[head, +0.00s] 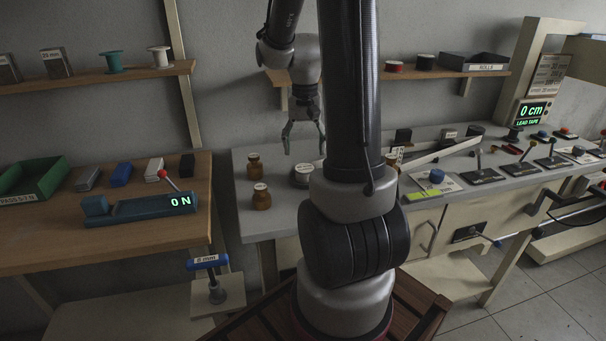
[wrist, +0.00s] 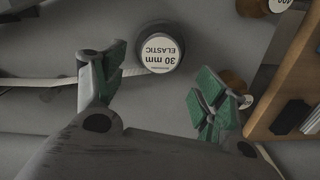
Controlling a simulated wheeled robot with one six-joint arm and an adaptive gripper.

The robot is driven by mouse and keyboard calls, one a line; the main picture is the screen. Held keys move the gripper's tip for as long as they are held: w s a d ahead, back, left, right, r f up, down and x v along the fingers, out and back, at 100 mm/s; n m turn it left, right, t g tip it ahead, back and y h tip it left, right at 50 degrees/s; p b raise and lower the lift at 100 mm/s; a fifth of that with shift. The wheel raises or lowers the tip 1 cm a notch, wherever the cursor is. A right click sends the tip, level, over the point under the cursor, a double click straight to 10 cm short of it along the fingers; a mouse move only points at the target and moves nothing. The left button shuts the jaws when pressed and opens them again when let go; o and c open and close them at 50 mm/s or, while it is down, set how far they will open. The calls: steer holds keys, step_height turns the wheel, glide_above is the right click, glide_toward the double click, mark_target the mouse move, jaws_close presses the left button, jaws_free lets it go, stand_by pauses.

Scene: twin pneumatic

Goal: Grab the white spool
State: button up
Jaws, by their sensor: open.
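A white spool (head: 160,57) stands upright on the wall shelf at the upper left in the head view. It does not show in the wrist view. My gripper (head: 303,137) is open and empty, pointing down above the grey workbench, well to the right of the white spool. In the wrist view, the green-padded fingers of my gripper (wrist: 165,92) are spread apart. A round roll labelled 30 mm ELASTIC (wrist: 159,47) shows beyond and between them, apart from the fingers.
A green spool (head: 114,62) stands left of the white one on the shelf (head: 131,73). Brown jars (head: 261,197) and a dark roll (head: 302,176) stand on the grey bench. A wooden table (head: 60,233) with a green tray (head: 32,181) and small blocks lies at left.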

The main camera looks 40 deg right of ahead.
mark_target(305, 168)
steer(key=f, duration=0.7)
steer(key=shift+s+a+f, duration=0.1)
steer(key=shift+s+a, duration=0.05)
steer(key=shift+s, duration=0.05)
steer(key=c, duration=1.1)
